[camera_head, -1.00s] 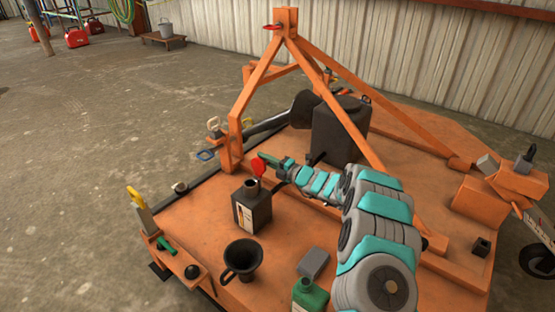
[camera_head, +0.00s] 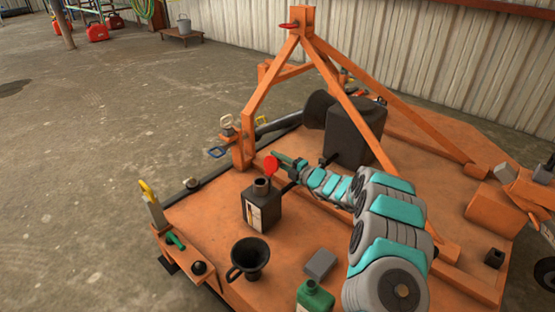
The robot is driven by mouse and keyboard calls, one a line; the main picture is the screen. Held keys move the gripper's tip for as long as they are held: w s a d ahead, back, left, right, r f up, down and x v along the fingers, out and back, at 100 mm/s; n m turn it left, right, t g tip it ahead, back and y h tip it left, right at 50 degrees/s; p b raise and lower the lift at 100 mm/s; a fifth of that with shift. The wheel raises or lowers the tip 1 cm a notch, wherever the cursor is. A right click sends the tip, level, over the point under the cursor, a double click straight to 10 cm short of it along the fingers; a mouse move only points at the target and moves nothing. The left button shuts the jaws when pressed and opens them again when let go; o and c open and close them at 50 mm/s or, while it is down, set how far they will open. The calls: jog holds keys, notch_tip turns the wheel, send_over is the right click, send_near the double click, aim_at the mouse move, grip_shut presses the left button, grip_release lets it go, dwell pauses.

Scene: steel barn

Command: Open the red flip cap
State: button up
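The red flip cap (camera_head: 271,164) shows as a small red disc standing up above and behind the neck (camera_head: 261,184) of a dark square can (camera_head: 263,212) with a pale label. The can stands upright on the orange deck. My gripper (camera_head: 284,162) is at the end of my grey and teal arm, just right of and behind the red cap. One greenish finger shows beside the cap. Whether the finger touches the cap, and how far apart the fingers are, I cannot tell at this size.
A black funnel-like cup (camera_head: 249,258), a grey block (camera_head: 320,264) and a green bottle (camera_head: 315,297) stand in front on the orange deck (camera_head: 215,222). An orange A-frame (camera_head: 247,120) and a large dark box (camera_head: 352,135) stand behind. Bare deck lies left of the can.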

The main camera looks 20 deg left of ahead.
jog(key=shift+o, duration=1.1)
jog(key=shift+r, duration=0.1)
jog(key=v, duration=0.7)
jog(key=shift+s+d+b, duration=0.2)
jog(key=shift+d+b, duration=0.15)
jog(key=shift+b, duration=0.05)
